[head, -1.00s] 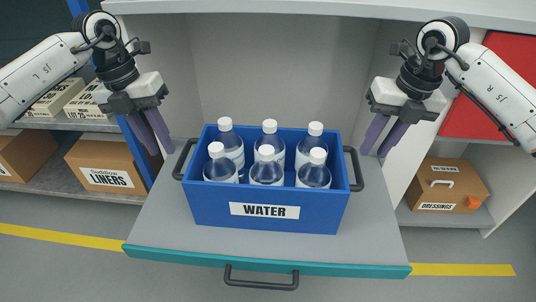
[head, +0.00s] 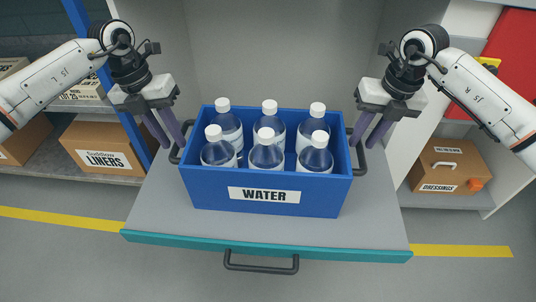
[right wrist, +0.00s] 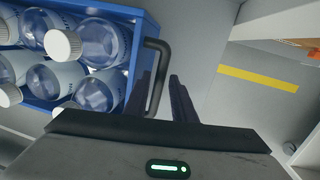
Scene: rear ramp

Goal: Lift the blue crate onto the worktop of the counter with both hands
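The blue crate (head: 215,200), labelled WATER, sits level on a grey pull-out shelf (head: 385,225) and holds several white-capped bottles. It has a dark handle at each end. My left gripper (head: 174,142) is open, its fingers pointing down at the left handle (head: 175,154); whether they straddle it is hard to tell. My right gripper (head: 366,144) is open at the right handle (head: 361,160). In the right wrist view, the right handle (right wrist: 158,72) appears between the fingers of the right gripper (right wrist: 164,88). The counter's worktop is not in view.
The shelf has a teal front edge (head: 200,245) and a dark pull handle (head: 261,267). A LINERS box (head: 100,148) stands on shelving to the left. A DRESSINGS box (head: 449,165) stands in a bay to the right. The floor in front is clear.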

